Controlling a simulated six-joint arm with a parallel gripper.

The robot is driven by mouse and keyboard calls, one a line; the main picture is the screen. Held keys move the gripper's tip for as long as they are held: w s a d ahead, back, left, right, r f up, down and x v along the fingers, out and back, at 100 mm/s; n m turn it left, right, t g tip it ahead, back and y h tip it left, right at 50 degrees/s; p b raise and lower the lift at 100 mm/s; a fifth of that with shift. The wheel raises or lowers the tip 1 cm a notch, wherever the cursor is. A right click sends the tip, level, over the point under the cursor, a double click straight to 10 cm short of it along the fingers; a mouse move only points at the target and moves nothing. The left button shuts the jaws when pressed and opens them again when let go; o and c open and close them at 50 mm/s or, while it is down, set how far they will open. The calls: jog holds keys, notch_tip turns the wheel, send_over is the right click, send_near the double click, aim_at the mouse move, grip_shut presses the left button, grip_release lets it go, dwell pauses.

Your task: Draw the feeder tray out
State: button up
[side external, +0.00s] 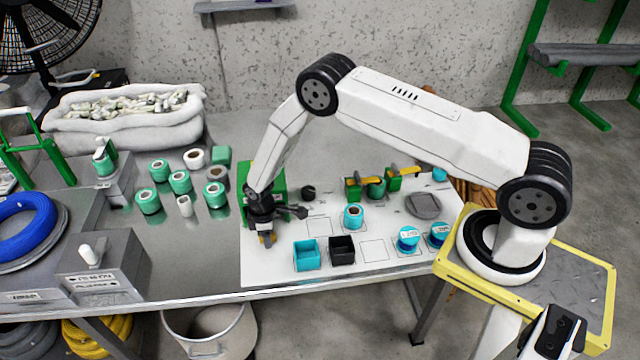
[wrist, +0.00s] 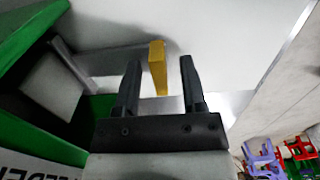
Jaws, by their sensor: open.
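The green feeder (side external: 270,177) stands on the white board, partly hidden behind my arm. It also shows at the left of the wrist view (wrist: 30,125), with part of its lettering at the bottom. A yellow upright handle (wrist: 158,68) stands between my fingers. It also shows low beside my gripper in the side view (side external: 268,240). A grey strip and a pale block lie between the handle and the feeder; how far the tray is drawn out is unclear. My gripper (wrist: 161,61) is open, one finger on each side of the handle, with gaps visible.
A cyan bin (side external: 306,255) and a black bin (side external: 342,249) stand right of my gripper. A teal spool (side external: 353,216) and a green fixture with yellow clamps (side external: 378,186) are farther right. The board's front edge (side external: 330,285) is close. Several green spools stand left.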

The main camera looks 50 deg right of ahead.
grip_shut()
dwell(1.4)
